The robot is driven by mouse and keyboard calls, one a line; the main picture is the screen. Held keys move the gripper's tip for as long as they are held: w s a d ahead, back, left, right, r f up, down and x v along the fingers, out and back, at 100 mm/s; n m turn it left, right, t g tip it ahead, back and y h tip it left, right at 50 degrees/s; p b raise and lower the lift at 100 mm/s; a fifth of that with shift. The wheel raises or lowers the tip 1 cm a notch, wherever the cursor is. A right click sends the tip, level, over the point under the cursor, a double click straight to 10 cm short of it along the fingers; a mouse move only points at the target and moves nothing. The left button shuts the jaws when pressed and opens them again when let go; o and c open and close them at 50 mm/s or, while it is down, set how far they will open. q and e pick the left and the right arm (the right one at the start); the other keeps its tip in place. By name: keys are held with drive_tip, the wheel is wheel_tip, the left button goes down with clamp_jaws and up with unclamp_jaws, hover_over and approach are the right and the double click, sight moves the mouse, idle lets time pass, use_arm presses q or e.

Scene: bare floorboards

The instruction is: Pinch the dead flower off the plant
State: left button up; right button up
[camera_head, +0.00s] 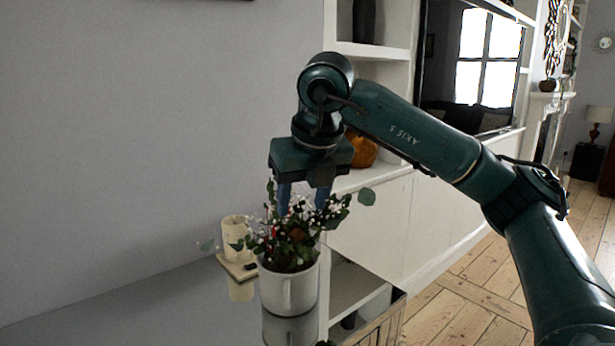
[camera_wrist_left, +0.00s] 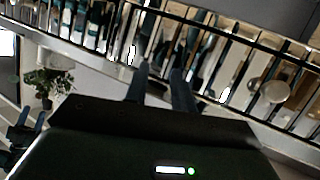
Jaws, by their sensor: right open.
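The plant (camera_head: 290,245) has green leaves, small white blossoms and some red, and it stands in a white mug-like pot (camera_head: 290,290) on a glossy surface. A brownish bloom (camera_head: 296,233), perhaps the dead flower, sits among the leaves. My right gripper (camera_head: 303,199) points down just over the plant, open, its blue fingertips at the upper foliage with nothing clearly between them. The leaves partly hide its tips. In the left wrist view the plant (camera_wrist_left: 48,80) is small, at the left. My left gripper (camera_wrist_left: 161,88) shows there with fingers apart and empty; it is outside the head view.
A cream candle (camera_head: 236,230) on a small board (camera_head: 238,268) stands left of the pot. White shelving (camera_head: 375,215) with an orange vase (camera_head: 361,150) stands behind, and a grey wall lies to the left. A railing-like row of bars (camera_wrist_left: 230,60) crosses the left wrist view.

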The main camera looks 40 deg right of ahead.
sight(297, 228)
drive_tip(key=x, duration=0.5)
drive_tip(key=shift+w+f, duration=0.1)
drive_tip(key=shift+f, duration=0.25)
clamp_jaws()
idle(0.4)
